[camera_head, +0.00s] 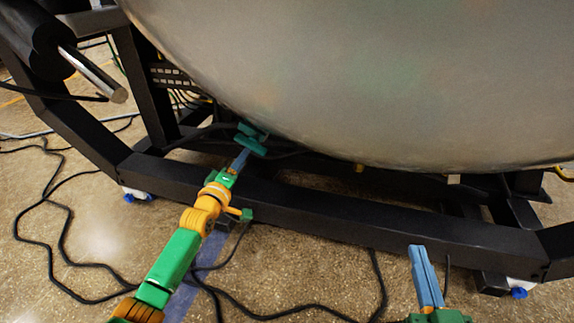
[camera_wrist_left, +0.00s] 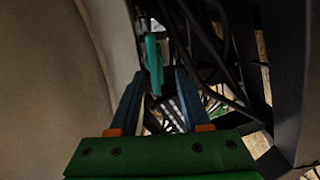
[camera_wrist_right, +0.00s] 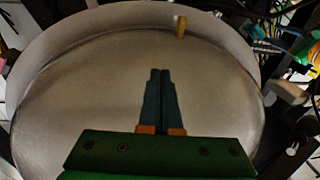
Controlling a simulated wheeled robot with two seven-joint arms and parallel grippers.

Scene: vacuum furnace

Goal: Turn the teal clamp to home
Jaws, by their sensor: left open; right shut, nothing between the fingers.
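The teal clamp (camera_head: 252,138) sits low under the left part of the big metal drum. In the left wrist view the teal clamp (camera_wrist_left: 153,65) stands upright beyond and roughly between the finger tips. My left gripper (camera_head: 240,160) is open, its fingers (camera_wrist_left: 159,74) pointing at the clamp from just in front. No grip on the clamp shows. My right gripper (camera_head: 417,252) is shut and empty, low at the right in front of the frame. Its closed fingers (camera_wrist_right: 160,74) show against the drum in the right wrist view.
The metal drum (camera_head: 370,75) hangs over the clamp area, close beside my left gripper. A black frame beam (camera_head: 300,208) runs across below it. Black cables (camera_head: 70,240) lie on the speckled floor. A small yellow piece (camera_wrist_right: 180,26) is at the drum's rim.

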